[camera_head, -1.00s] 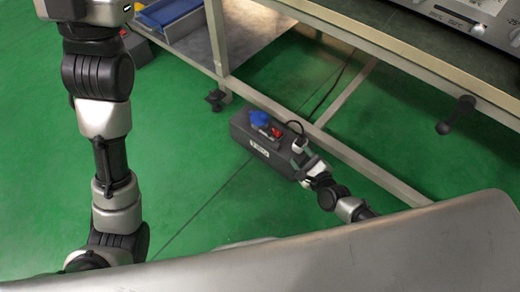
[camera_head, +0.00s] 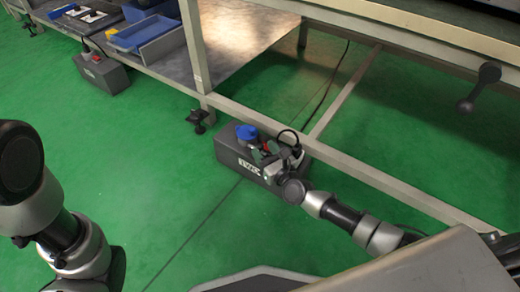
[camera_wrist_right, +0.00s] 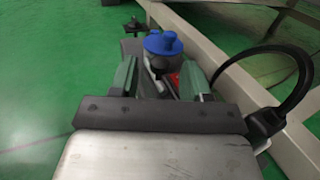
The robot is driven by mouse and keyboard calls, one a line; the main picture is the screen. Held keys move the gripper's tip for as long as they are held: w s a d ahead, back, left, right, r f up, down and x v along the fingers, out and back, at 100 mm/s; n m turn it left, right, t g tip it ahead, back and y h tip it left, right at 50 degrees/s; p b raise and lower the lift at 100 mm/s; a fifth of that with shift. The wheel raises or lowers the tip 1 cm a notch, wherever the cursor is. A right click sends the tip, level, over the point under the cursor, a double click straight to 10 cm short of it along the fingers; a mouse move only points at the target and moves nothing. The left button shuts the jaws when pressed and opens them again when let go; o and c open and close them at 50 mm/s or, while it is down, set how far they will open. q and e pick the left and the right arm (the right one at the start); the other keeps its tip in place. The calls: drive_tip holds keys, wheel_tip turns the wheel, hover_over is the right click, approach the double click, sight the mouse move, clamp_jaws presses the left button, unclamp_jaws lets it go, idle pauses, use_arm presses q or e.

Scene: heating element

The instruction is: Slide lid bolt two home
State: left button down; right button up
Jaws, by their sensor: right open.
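No lid bolt can be made out in either view. A dark grey box (camera_head: 235,166) with a white label sits on the green floor beside the bench frame. It has a blue round cap (camera_head: 246,133) on top; the cap also shows in the wrist view (camera_wrist_right: 163,43). My right gripper (camera_head: 270,150) is at the top of the box, just right of the cap. In the wrist view its two green-sided fingers (camera_wrist_right: 160,78) are apart, with a red part (camera_wrist_right: 175,81) showing between them. Whether they touch anything is unclear. My left gripper is out of view.
A metal bench frame (camera_head: 345,165) runs close behind the box, with a black crank handle (camera_head: 480,87) at right. A black cable (camera_wrist_right: 298,75) loops beside the gripper. A second dark box (camera_head: 102,72) and blue trays (camera_head: 143,36) are at upper left. Green floor at left is clear.

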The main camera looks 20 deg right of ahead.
drive_tip(key=shift+x, duration=1.4)
clamp_jaws()
